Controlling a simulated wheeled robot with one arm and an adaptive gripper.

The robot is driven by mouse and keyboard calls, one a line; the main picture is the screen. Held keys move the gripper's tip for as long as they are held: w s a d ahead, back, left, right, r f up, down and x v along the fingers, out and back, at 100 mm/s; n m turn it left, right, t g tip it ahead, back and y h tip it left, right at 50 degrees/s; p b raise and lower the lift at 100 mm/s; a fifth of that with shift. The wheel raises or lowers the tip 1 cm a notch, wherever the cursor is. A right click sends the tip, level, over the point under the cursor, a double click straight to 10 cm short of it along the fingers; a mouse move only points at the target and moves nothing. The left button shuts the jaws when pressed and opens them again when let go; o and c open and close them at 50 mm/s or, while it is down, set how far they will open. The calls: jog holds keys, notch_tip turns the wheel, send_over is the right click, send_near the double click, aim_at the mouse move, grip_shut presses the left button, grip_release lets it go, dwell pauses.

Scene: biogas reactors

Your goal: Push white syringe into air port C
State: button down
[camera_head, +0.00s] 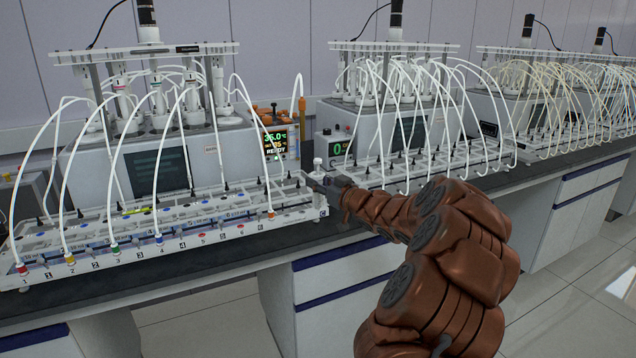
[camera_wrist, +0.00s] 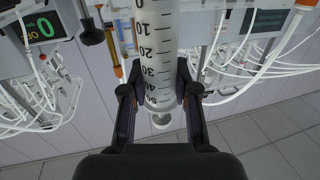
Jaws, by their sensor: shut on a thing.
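The white syringe (camera_head: 318,163) shows in the head view as a small white top above my gripper (camera_head: 322,181), at the right end of the front rack. In the wrist view the syringe (camera_wrist: 158,48) is a white barrel with black scale marks, its narrow round end toward my palm. My gripper (camera_wrist: 160,95) is shut on it, one dark finger on each side. A letter C (camera_head: 323,211) marks the rack's right end, just below the gripper. The port itself and the far end of the syringe are hidden, so I cannot tell whether they touch.
The front rack (camera_head: 215,232) carries several white tubes with coloured ends at its numbered ports. An orange-ended tube (camera_head: 271,213) stands left of my gripper. A lit display reading READY (camera_head: 275,143) is behind. More tubed reactors (camera_head: 395,110) line the bench to the right.

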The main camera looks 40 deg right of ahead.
dwell(0.3)
jog(key=c, duration=0.8)
grip_release()
jog(key=s+a, duration=0.1)
jog(key=s, duration=1.1)
